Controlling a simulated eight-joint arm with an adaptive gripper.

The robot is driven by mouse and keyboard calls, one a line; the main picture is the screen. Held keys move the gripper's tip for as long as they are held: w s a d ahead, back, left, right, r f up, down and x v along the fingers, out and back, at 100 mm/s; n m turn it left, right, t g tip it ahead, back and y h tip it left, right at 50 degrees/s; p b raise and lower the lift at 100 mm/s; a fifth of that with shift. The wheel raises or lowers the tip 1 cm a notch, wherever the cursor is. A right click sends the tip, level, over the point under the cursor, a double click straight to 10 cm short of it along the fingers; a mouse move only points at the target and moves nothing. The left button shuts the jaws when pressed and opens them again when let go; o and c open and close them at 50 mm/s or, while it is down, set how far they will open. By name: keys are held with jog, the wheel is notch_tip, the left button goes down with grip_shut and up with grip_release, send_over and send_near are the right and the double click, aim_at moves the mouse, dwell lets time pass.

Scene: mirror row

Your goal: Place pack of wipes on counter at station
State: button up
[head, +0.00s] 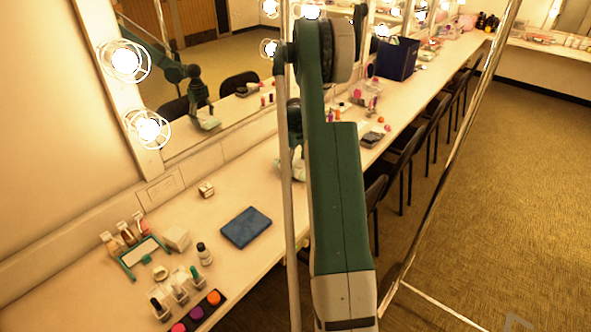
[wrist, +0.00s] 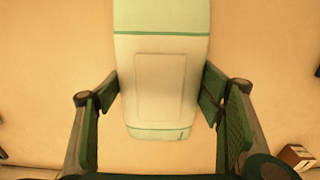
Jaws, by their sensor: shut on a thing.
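The pack of wipes (wrist: 158,75) is pale with green bands and fills the top middle of the wrist view. My gripper (wrist: 160,97) has a finger on each side of it and is shut on it. In the head view my own arm hides most of the gripper; a pale part of the pack (head: 291,171) shows just left of the arm, over the counter. The long counter (head: 225,190) runs along the mirror wall. Bare counter surface shows below the pack in the wrist view. The gap between pack and counter cannot be judged.
A blue flat case (head: 246,228), a white box (head: 176,238), several small bottles and a dark palette (head: 198,312) stand at the near left. A small box (head: 206,190) is near the mirror. A dark blue bin (head: 397,59) stands farther along. Chairs (head: 400,150) line the counter's right side.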

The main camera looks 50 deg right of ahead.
aim_at(295, 162)
jog(key=shift+f, duration=1.05)
jog(key=shift+f, duration=0.15)
jog(key=o, duration=1)
notch_tip(295, 162, up, 12)
jog(key=shift+r+p, duration=0.15)
jog(key=shift+p, duration=0.4)
